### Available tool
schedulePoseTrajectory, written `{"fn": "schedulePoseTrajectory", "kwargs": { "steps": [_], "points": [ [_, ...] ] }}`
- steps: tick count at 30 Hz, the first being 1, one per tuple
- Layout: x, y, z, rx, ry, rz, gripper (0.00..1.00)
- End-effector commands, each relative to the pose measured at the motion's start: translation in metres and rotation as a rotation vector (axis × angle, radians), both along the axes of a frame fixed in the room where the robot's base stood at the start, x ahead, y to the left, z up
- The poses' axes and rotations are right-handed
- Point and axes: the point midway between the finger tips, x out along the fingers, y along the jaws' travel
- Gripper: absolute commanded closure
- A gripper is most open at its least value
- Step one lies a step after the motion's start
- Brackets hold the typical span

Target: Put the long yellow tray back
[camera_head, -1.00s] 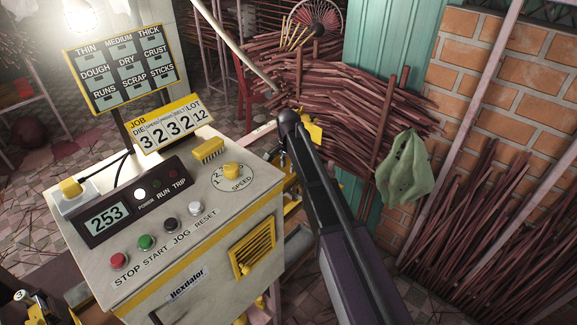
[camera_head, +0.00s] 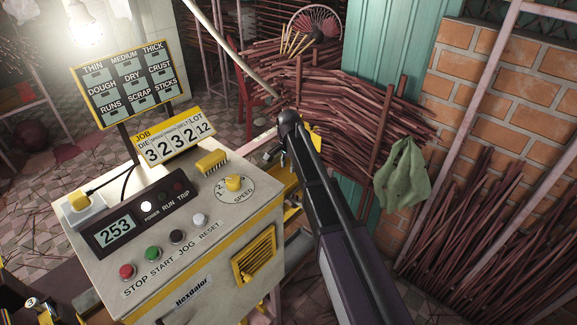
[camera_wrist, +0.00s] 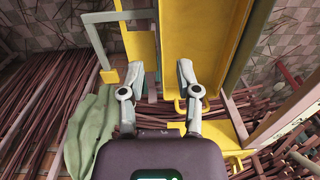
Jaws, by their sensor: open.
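In the wrist view, a long yellow channel-like piece (camera_wrist: 205,42) with raised edges runs away from my gripper (camera_wrist: 156,76); it looks like the long yellow tray. A second, narrower yellow piece (camera_wrist: 139,42) lies beside it on the left. My gripper is open, with its fingers spread at the near ends of these yellow pieces. I see nothing clamped between the fingers, and I cannot tell whether they touch the yellow. In the head view my arm hides the gripper, and only bits of yellow (camera_head: 316,131) show beside it.
A control console (camera_head: 200,225) with buttons and a yellow grille stands left of my arm. Stacked brown sticks (camera_head: 360,110) and a green cloth (camera_head: 402,175) are beyond and to the right. The cloth also hangs left of my gripper in the wrist view (camera_wrist: 88,135).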

Motion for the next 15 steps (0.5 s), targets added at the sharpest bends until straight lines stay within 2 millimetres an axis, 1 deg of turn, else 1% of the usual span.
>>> {"fn": "schedulePoseTrajectory", "kwargs": {
  "steps": [12, 15],
  "points": [
    [-0.0001, -0.0004, 0.0000, 0.000, 0.000, 0.000, 0.57],
    [-0.0030, -0.0039, 0.0000, 0.000, 0.000, 0.005, 0.57]
  ]
}}
